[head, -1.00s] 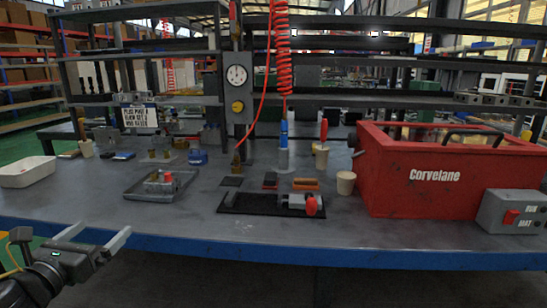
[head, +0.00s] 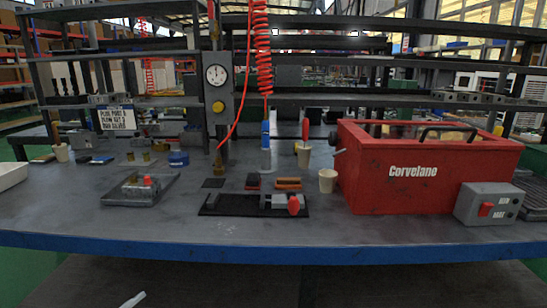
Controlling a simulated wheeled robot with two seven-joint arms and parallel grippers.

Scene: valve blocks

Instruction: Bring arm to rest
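My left gripper is nearly out of the head view. Only a pale fingertip (head: 133,300) shows at the bottom edge, below and in front of the bench, touching nothing in view. Whether it is open or shut is hidden. My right gripper is not in view. A valve block with a red knob (head: 147,182) sits in a grey tray (head: 115,198) on the left of the bench.
The grey workbench (head: 60,215) has a blue front edge (head: 250,254). A red Corvelane toolbox (head: 410,190) and a grey switch box (head: 485,204) stand at the right. A red coiled hose (head: 263,50) hangs over the middle. The bench's front strip is clear.

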